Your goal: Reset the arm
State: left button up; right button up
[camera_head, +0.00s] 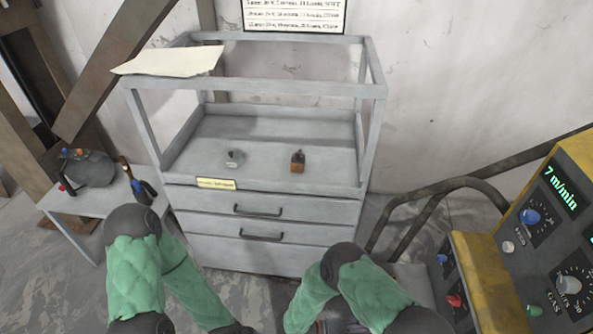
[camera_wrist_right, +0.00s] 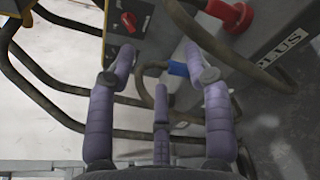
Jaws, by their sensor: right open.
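My right gripper (camera_wrist_right: 160,62) shows in the right wrist view with its purple fingers spread apart. It is open and nothing is between the fingertips. Beyond it are a blue cable connector (camera_wrist_right: 178,68) and dark hoses. In the head view both of my green-sleeved arms are bent at the bottom, in front of the grey drawer cabinet (camera_head: 262,219). My left arm runs out of the picture at the bottom edge, so its gripper is hidden. No separate arm apart from mine can be made out.
A yellow machine (camera_head: 478,275) with knobs and a "7 m/min" display stands at right. Its red connector (camera_wrist_right: 232,15) shows in the wrist view. Curved dark rails (camera_head: 425,205) stand beside the cabinet. A small table (camera_head: 95,215) with tools is at left. Two small objects lie on the cabinet shelf.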

jog(key=s+f+m+g+y+p, duration=0.2)
jog(key=s+f+g+y, duration=0.3)
jog(key=s, duration=0.4)
jog(key=s+a+m+g+y+p, duration=0.25)
jog(key=s+a+g+y, duration=0.2)
jog(key=a+y, duration=0.45)
jog(key=w+a+r+m+t+y+p, duration=0.1)
jog(key=w+a+r+m+t+y, duration=0.1)
jog(key=w+a+m+t+y, duration=0.3)
jog(key=w+d+r+m+t+y+p, duration=0.1)
jog(key=w+d+r+m+t, duration=0.1)
jog(key=w+d+m+t, duration=0.1)
jog(key=w+t, duration=0.1)
jog(key=w, duration=0.1)
jog(key=shift+w+t, duration=0.3)
jog(key=shift+t, duration=0.05)
jog(key=shift+m, duration=0.25)
jog(key=shift+c, duration=1.1)
jog(key=shift+r, duration=0.15)
